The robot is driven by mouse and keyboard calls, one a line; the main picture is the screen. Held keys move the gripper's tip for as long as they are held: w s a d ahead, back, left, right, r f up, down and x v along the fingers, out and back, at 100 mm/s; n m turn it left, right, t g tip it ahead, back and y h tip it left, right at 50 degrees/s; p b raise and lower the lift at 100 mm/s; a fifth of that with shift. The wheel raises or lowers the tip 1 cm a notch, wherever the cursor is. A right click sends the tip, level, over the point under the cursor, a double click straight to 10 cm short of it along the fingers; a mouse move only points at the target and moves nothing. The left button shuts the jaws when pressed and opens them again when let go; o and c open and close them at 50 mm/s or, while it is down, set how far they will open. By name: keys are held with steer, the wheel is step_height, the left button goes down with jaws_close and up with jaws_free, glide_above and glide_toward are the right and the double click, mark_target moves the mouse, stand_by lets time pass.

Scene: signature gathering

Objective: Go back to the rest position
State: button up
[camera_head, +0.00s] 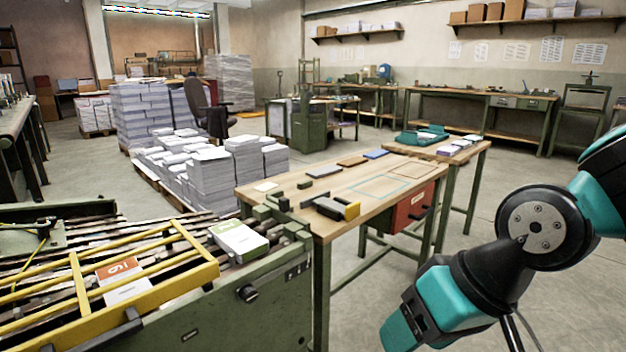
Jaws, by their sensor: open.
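My arm shows at the right edge and lower right, with teal and black links folded at a grey round joint. It hangs in front of the floor, to the right of the wooden workbench (350,208). The arm's lower part runs toward the bottom edge of the picture. No fingertips of my gripper show, and I see nothing held.
A green machine (215,310) with a yellow frame (95,302) fills the lower left, with a white-and-green booklet stack (238,241) on it. A teal tray (421,137) stands on the farther table. Paper stacks (212,180) stand behind. Floor between the benches is open.

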steer(key=s+d+r+n+g+h+p, duration=0.1)
steer(key=s+d+r+n+g+p, duration=0.15)
steer(key=s+r, duration=0.4)
step_height(320, 180, up, 16)
steer(key=p, duration=1.7)
steer(key=shift+s+d+r+p, duration=0.2)
steer(key=shift+s+d+p, duration=0.05)
steer(key=shift+s+p, duration=0.15)
